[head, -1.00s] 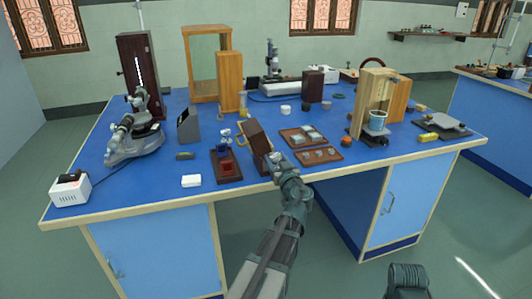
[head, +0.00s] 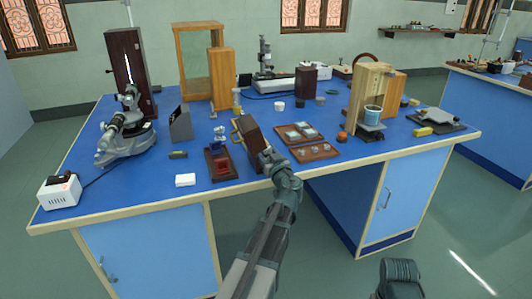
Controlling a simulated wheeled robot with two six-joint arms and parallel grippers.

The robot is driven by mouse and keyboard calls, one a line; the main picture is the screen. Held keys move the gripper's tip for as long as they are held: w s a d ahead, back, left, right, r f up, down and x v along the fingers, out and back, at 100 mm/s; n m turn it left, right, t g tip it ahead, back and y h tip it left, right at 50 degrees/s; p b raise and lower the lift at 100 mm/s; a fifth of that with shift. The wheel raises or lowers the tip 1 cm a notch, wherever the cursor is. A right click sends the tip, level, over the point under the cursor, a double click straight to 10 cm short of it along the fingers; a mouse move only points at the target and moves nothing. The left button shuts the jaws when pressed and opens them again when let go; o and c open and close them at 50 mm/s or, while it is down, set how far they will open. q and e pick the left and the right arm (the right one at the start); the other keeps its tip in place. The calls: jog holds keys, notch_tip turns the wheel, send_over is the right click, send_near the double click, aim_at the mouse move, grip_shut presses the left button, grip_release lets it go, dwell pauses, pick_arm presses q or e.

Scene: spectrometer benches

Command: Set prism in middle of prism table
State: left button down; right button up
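The spectrometer (head: 128,140) stands at the left of the blue bench; its small prism table is too small to make out clearly. I cannot pick out the prism with certainty. Small clear pieces lie in a brown tray (head: 283,129) right of centre, and a small dark-red piece (head: 221,167) lies in another brown tray near the front edge. My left gripper (head: 267,158) is at the bench's front edge, by the lower end of a tilted wooden box (head: 250,133); its fingers are too small to read. Of my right arm only a dark part shows at the bottom; its fingertips are not visible.
A white box (head: 60,192) with a cable sits at the front left corner, a white block (head: 186,180) near the front edge. A wooden stand (head: 368,98) with a blue beaker is at the right.

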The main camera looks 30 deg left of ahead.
pick_arm(q)
jog(key=shift+c, duration=1)
grip_release()
jog(key=v, duration=1.3)
jog(key=shift+s+d, duration=0.25)
jog(key=shift+r, duration=0.1)
jog(key=shift+c, duration=0.8)
jog(key=shift+w+d+r+p, duration=0.2)
jog(key=shift+w+p, duration=0.25)
jog(key=shift+c, duration=1.1)
jog(key=shift+w+d+r+n+g+y, duration=0.1)
jog(key=shift+d+r+n+g+y, duration=0.1)
jog(key=shift+n+g+y, duration=0.2)
jog(key=shift+w+d+r+n+g+y, duration=0.1)
jog(key=shift+d+n+g+y, duration=0.15)
jog(key=shift+g, duration=0.25)
